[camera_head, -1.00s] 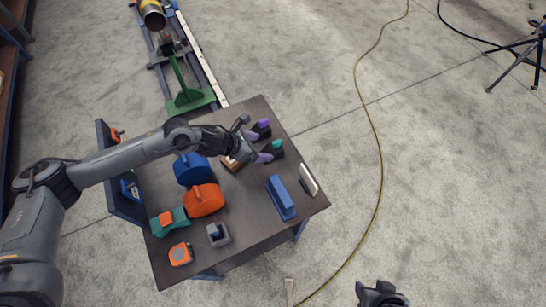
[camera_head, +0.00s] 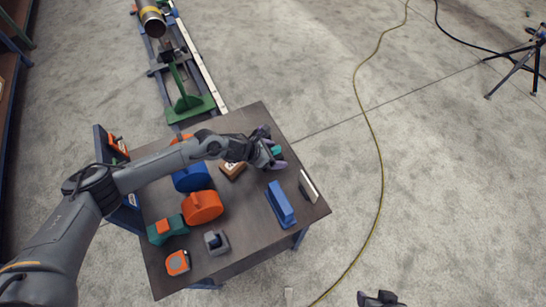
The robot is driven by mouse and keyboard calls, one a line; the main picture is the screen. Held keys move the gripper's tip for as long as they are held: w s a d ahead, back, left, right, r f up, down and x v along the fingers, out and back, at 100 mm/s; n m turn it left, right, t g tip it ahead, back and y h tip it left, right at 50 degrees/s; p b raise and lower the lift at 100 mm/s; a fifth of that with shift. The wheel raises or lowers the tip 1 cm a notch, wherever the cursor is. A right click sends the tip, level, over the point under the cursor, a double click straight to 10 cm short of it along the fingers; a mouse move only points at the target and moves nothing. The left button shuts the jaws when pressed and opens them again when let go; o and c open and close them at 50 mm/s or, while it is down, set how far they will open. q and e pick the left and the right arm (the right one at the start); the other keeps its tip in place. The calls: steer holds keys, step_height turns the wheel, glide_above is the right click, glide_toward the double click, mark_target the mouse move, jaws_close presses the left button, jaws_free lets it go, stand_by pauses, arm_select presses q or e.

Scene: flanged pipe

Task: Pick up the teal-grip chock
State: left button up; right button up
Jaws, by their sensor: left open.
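The teal-grip chock (camera_head: 277,150) lies near the far right part of the dark table. Only its teal grip shows clearly, and its dark body is mostly hidden by my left gripper. My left gripper (camera_head: 274,151) is open, with its fingers on either side of the teal grip. I cannot tell whether they touch it. My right gripper (camera_head: 380,299) shows only in part at the bottom edge, away from the table, and its jaws cannot be made out.
The table (camera_head: 245,235) also holds a blue block (camera_head: 280,204), a white-faced plate (camera_head: 308,186), an orange piece (camera_head: 203,207), a blue piece (camera_head: 191,178), a brown block (camera_head: 232,169) and an orange tape measure (camera_head: 177,262). A green stand (camera_head: 188,105) is beyond. Open floor lies right.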

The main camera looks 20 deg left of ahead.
arm_select(q)
steer(key=shift+w+d+f, duration=0.2)
steer(key=shift+w+f, duration=0.05)
steer(key=shift+f, duration=0.15)
steer(key=c, duration=1.1)
steer(key=shift+c, duration=0.3)
steer(key=shift+r, duration=0.15)
